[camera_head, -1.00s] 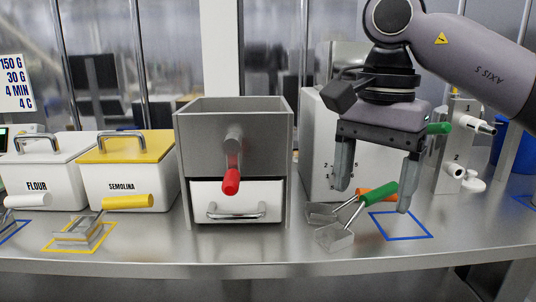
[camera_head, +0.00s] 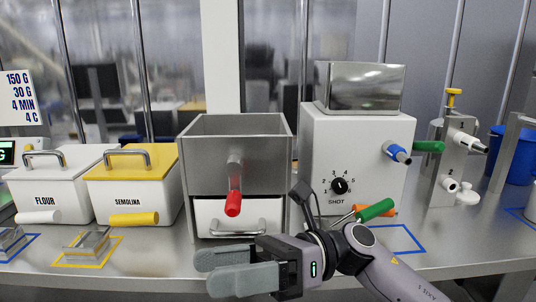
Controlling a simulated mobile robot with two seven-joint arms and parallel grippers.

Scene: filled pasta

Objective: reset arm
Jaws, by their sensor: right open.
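My right gripper (camera_head: 222,272) is low in the middle of the head view, in front of the counter's front edge. Its two grey fingers point left, are apart, and hold nothing. My right arm (camera_head: 385,275) comes in from the bottom right and is folded low. My left gripper is not in view. A green-handled scoop (camera_head: 375,209) and an orange-handled scoop (camera_head: 389,211) lie on the counter just behind my right wrist. Their metal scoop ends are mostly hidden by my arm. A blue outlined square (camera_head: 402,239) on the counter is bare beside them.
The steel counter (camera_head: 215,257) carries a flour bin (camera_head: 52,187), a yellow-lidded semolina bin (camera_head: 132,187), a steel box with red crank (camera_head: 234,204), and a white shot dispenser (camera_head: 360,145). A steel valve unit (camera_head: 455,160) and a blue bin (camera_head: 512,155) stand right.

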